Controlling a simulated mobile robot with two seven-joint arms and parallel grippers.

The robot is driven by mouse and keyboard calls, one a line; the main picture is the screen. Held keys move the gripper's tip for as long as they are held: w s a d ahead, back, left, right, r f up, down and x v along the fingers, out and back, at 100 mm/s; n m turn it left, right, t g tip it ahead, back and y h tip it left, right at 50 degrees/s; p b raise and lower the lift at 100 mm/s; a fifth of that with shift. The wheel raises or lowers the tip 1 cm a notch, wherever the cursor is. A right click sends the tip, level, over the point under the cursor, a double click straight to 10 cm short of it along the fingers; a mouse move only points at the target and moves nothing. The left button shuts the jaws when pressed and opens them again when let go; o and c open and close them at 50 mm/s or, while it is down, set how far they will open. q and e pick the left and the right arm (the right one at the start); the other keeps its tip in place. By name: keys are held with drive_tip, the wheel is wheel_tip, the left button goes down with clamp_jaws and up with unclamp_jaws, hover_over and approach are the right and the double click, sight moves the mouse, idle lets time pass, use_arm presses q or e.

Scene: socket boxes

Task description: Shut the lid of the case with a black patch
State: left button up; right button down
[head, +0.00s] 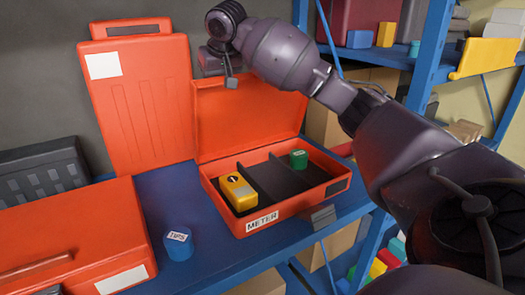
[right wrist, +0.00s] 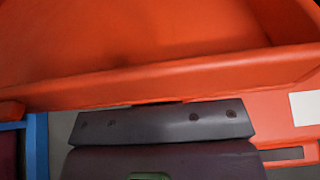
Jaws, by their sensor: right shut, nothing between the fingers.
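The case with a black patch (head: 338,187) stands open on the blue shelf in the head view. Its orange lid (head: 245,118) stands up at the back, leaning slightly rearward. The front bears a METER label (head: 262,221). Inside are dark dividers, a yellow meter (head: 238,191) and a green round piece (head: 299,159). My right gripper (head: 231,82) is shut and empty at the lid's upper edge, left of its middle. In the right wrist view the lid (right wrist: 150,45) fills the top, close to the dark gripper body; contact cannot be told. My left gripper is not in view.
A closed orange case (head: 75,235) lies at the left, and another (head: 140,105) stands upright behind. A blue round piece (head: 178,246) sits between the left case and the open one. A dark grey crate (head: 45,175) is at far left. Blue shelving (head: 425,70) rises at the right.

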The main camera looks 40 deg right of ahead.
sight(223, 91)
drive_tip(key=shift+s+a+f+b, duration=0.2)
drive_tip(key=shift+s+f, duration=0.1)
drive_tip(key=shift+s, duration=0.5)
drive_tip(key=shift+s+a+f+b, duration=0.15)
drive_tip(key=shift+s+f, duration=0.15)
drive_tip(key=shift+s, duration=0.45)
drive_tip(key=s+p+v, duration=0.1)
drive_tip(key=p+v, duration=0.2)
drive_tip(key=v, duration=0.3)
drive_tip(key=shift+f+p, duration=0.25)
drive_tip(key=shift+p, duration=0.1)
drive_tip(key=shift+s+a, duration=0.1)
drive_tip(key=shift+a, duration=0.05)
idle(0.8)
